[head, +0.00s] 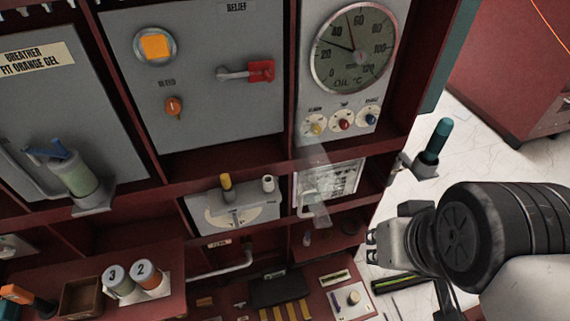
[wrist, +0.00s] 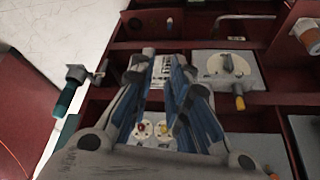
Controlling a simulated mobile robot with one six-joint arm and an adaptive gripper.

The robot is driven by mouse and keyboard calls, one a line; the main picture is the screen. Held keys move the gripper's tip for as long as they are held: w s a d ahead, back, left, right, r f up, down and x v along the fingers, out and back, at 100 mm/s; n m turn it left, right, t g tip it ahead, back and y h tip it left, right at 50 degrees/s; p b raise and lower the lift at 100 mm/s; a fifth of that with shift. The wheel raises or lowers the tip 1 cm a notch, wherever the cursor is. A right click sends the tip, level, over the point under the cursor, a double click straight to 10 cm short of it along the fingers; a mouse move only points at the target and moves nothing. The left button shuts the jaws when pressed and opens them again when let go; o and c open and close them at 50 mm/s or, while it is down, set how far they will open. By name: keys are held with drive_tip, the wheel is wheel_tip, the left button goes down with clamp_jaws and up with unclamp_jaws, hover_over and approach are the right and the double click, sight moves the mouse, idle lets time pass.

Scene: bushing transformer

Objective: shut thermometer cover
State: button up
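The round oil thermometer (head: 353,48) is at the upper right of the grey panel in the head view, its dial face uncovered. A translucent, thin flap (head: 318,185), which looks like its cover, hangs below the panel in front of a framed plate. It is seen nearly edge-on and its hinge is hard to make out. My gripper (head: 371,243) is to the right of and below the flap, apart from it in the picture. In the wrist view the fingers (wrist: 164,62) show a gap between them with nothing clearly held. The thermometer dial is hidden there.
Three small coloured knobs (head: 343,124) sit below the dial. A teal-handled part on a bracket (head: 434,143) sticks out right of the frame, above my gripper. A grey plate with a yellow-tipped lever (head: 230,207) is left of the flap. Open floor (head: 484,140) lies to the right.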

drive_tip(key=shift+n, duration=0.3)
drive_tip(key=r+p, duration=0.5)
drive_tip(key=r, duration=0.1)
drive_tip(key=w+r+p, duration=0.1)
drive_tip(key=r+p, duration=0.4)
drive_tip(key=r, duration=0.2)
drive_tip(key=w+r+p, duration=0.1)
drive_tip(key=r+p, duration=0.5)
drive_tip(key=shift+a+r, duration=0.3)
drive_tip(key=shift+a, duration=0.05)
clamp_jaws()
drive_tip(key=w+a+r+n+p, duration=0.2)
drive_tip(key=w+r+p, duration=0.2)
drive_tip(key=r+p, duration=0.25)
drive_tip(key=w+a+f+n+g, duration=0.3)
drive_tip(key=w+a+f+n, duration=0.25)
drive_tip(key=w+a, duration=0.2)
drive_tip(key=w+a+f+n+g+h, duration=0.25)
drive_tip(key=a+f+n, duration=0.35)
drive_tip(key=a+f, duration=0.75)
drive_tip(key=s+d+f+p, duration=0.1)
drive_tip(key=s+d+f, duration=0.2)
drive_tip(key=d+f, duration=0.4)
drive_tip(key=x, duration=0.5)
drive_tip(key=shift+w+a+p, duration=0.2)
drive_tip(key=shift+a+p, duration=0.1)
drive_tip(key=shift+p, duration=0.1)
drive_tip(key=shift+d, duration=0.1)
